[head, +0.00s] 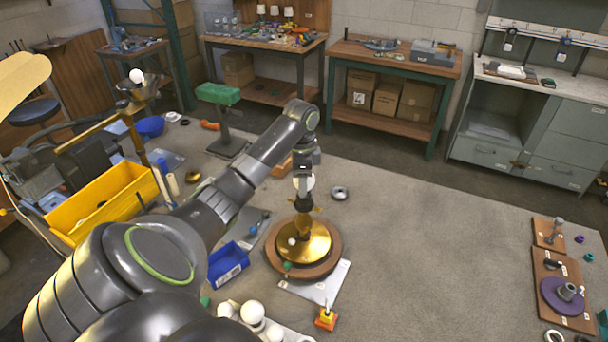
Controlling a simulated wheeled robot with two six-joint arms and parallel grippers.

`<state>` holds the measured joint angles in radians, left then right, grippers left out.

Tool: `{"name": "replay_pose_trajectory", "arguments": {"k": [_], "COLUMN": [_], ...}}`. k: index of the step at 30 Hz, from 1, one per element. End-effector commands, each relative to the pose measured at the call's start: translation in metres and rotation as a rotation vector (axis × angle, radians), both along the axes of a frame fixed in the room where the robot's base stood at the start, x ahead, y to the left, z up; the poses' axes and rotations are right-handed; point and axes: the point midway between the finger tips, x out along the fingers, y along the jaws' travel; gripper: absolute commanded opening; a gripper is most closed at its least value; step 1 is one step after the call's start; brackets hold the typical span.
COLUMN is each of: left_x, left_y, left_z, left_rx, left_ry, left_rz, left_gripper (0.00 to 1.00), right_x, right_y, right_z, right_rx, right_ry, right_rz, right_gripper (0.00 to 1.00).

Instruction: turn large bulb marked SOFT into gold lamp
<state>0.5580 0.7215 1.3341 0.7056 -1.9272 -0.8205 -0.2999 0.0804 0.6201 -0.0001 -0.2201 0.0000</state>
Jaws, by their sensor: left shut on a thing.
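The gold lamp (316,243) stands upright on a round wooden board in the middle of the table, its stem rising from a wide gold base. My left gripper (303,184) reaches in from the left, points down over the top of the lamp and is shut on a large white bulb (310,183). The bulb is mostly hidden by the gripper, and its marking cannot be read. It is in line with the lamp's top; whether it touches the socket cannot be told. My right gripper is not in view.
Several white bulbs (252,312) stand at the front edge. A blue bin (228,264) and a yellow bin (112,200) lie left of the lamp. A grey ring (340,192) lies behind it. Boards with a purple disc (561,297) are far right. The table between is clear.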

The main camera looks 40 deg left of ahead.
Motion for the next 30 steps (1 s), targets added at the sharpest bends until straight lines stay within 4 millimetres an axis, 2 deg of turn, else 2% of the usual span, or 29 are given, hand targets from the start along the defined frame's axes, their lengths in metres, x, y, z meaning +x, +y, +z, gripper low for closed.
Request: {"name": "replay_pose_trajectory", "arguments": {"k": [6,17,30], "left_x": [-0.0016,-0.0015,0.0004], "left_y": [-0.0008,-0.0007,-0.0004], "left_z": [-0.004,-0.0039,-0.0042], "left_rx": [-0.006,-0.005,-0.006], "left_ry": [0.009,0.008,0.005], "left_rz": [-0.156,-0.18,-0.628], "left_gripper": [0.33,0.33,0.33], "right_x": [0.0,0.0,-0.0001], "right_y": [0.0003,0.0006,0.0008], "right_z": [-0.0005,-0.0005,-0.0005], "right_rx": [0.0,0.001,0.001], "right_ry": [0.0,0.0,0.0], "right_rz": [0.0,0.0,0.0], "right_gripper": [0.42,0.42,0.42]}}
